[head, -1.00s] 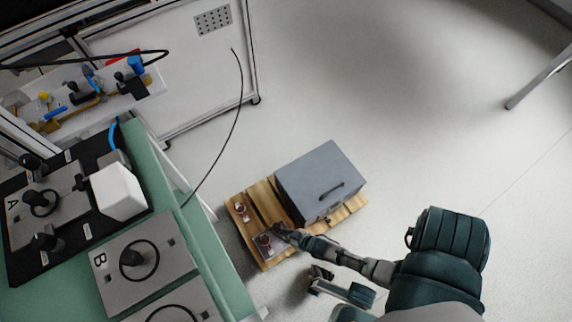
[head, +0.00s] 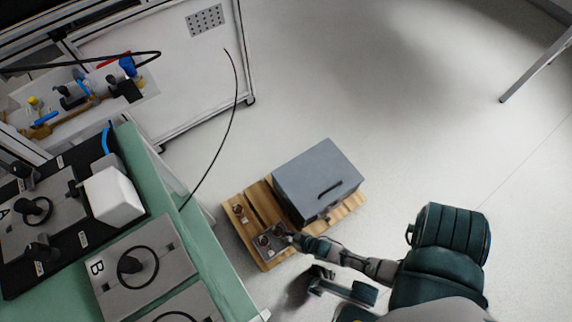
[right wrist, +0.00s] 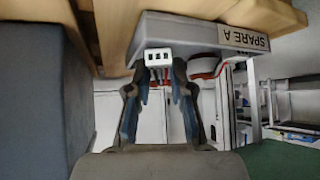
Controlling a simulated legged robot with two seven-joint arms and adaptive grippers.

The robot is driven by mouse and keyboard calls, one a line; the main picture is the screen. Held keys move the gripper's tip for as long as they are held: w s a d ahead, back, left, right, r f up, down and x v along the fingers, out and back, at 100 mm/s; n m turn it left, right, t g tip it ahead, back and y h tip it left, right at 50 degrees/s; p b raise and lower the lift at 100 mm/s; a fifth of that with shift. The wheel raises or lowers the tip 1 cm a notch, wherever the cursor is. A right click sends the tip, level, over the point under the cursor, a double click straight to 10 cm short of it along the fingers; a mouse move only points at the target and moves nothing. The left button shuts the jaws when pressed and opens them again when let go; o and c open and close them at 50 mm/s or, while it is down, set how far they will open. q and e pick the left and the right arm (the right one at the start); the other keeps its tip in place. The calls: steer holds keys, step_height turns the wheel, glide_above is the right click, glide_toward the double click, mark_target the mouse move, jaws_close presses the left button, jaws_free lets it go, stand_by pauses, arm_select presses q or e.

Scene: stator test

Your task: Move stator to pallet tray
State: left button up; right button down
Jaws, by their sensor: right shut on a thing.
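A wooden pallet (head: 238,228) lies on the floor. A small grey tray (head: 279,255) sits at its near end, and its edge shows in the right wrist view with a "SPARE A" label (right wrist: 243,38). My right gripper (head: 284,236) reaches over the tray. In the right wrist view its fingers (right wrist: 159,82) are shut on the stator, whose white slotted block (right wrist: 158,57) and red wires show between them. My left gripper is out of view.
A grey box with a handle (head: 318,180) stands on the pallet beside the gripper. A green bench (head: 217,262) with fixtures stands left. Open floor lies right and behind.

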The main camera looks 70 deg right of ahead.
steer(key=shift+s+d+f, duration=0.1)
steer(key=shift+f, duration=0.3)
stand_by(0.5)
steer(key=c, duration=0.9)
jaws_free()
steer(key=shift+s+f, duration=0.1)
steer(key=shift+c, duration=0.2)
steer(key=v, duration=1.1)
steer(key=shift+r, duration=0.45)
steer(key=shift+s, duration=0.1)
